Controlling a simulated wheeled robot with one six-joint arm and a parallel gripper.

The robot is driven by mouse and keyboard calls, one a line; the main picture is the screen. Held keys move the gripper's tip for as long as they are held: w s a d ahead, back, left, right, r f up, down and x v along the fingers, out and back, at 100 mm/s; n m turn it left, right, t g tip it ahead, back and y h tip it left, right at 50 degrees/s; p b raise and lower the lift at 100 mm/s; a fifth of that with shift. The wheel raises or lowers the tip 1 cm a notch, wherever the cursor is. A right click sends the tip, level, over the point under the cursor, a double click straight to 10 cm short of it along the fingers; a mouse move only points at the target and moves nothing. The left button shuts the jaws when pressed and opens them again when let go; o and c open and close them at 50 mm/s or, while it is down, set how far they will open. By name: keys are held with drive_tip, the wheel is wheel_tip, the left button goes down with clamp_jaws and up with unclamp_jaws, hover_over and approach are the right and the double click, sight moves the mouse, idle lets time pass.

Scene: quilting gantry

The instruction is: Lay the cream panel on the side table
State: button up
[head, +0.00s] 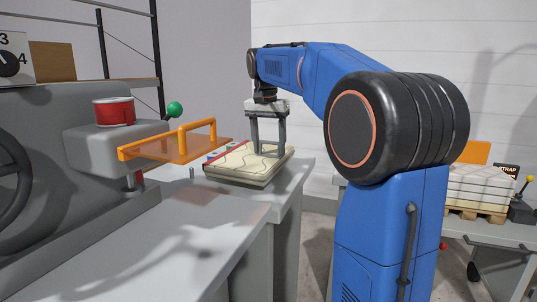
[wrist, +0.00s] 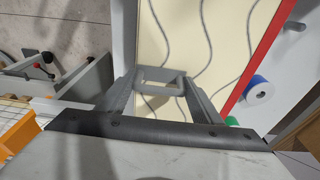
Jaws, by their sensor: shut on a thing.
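The cream panel (head: 247,166) has wavy grey stitch lines and lies flat at the far end of the grey machine table. It fills the upper middle of the wrist view (wrist: 205,25). My gripper (head: 267,148) points down over the panel, with its fingers closed on the grey handle (wrist: 160,80) on the panel's top. I cannot tell whether the panel touches the surface beneath. The light grey table at the right (head: 490,230), probably the side table, is partly hidden behind my arm.
The table at the right carries white stacked slabs (head: 480,187) on a wooden pallet and a lever. An orange frame (head: 180,147) and the grey machine (head: 50,130) stand left of the panel. A red strip (wrist: 262,60) and a blue spool (wrist: 258,90) lie beside it.

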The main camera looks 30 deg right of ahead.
drive_tip(key=shift+f, duration=1.35)
drive_tip(key=shift+f, duration=0.1)
drive_tip(key=o, duration=1.5)
drive_tip(key=shift+o, duration=0.2)
wheel_tip(320, 180, up, 12)
drive_tip(key=s+a, duration=0.1)
drive_tip(key=shift+a, duration=0.2)
